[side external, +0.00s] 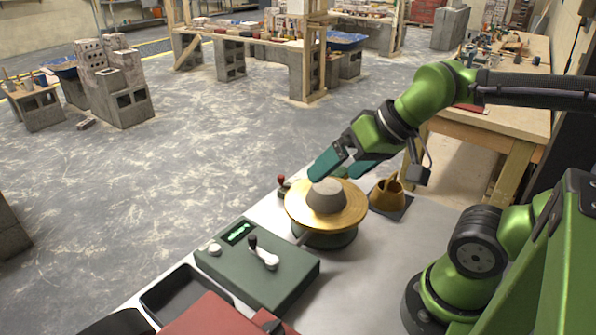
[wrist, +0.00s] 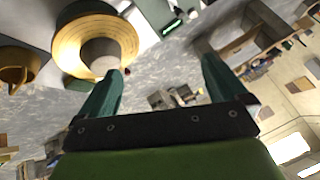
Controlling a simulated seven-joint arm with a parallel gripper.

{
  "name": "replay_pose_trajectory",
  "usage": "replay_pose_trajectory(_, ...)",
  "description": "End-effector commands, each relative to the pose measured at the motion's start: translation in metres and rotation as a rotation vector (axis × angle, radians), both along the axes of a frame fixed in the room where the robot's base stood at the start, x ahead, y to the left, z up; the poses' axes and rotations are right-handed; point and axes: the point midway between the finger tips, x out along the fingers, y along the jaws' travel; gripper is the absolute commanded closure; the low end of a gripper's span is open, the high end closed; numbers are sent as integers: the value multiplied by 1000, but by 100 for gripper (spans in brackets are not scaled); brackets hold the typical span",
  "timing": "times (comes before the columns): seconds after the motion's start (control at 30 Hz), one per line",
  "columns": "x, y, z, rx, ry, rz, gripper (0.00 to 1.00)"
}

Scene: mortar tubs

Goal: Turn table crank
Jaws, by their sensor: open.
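The crank (side external: 264,253), a pale arm with a black knob, sits on top of a dark green control box (side external: 285,280). The box has a lit green display (side external: 238,232) and a small pale knob (side external: 211,247). A round golden turntable (side external: 352,211) stands beside the box, with a grey blunt cone (side external: 326,195) on it. My gripper (side external: 333,174) is open, its teal fingers above the turntable's far side, apart from the crank. In the wrist view my gripper (wrist: 160,70) has nothing between its fingers; the turntable (wrist: 68,45) is at upper left.
A brass-coloured cup-like holder (side external: 388,195) stands on a dark plate right of the turntable. A small red-knobbed lever (side external: 282,184) is behind the turntable. A black tray (side external: 183,293) and a red object (side external: 205,318) lie at the front.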

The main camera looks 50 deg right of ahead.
Motion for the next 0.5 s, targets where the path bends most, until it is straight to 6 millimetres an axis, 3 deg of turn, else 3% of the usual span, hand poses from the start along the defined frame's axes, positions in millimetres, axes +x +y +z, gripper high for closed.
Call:
replay_pose_trajectory(0.03, 0, 0, 0, 0, 2, 0, 9)
replay_pose_trajectory(0.17, 5, 2, -10, -9, 49, 10, 29)
replay_pose_trajectory(0.33, 39, 19, -12, -138, 157, 160, 54)
replay_pose_trajectory(0.5, 82, 50, -14, -369, 269, 586, 54)
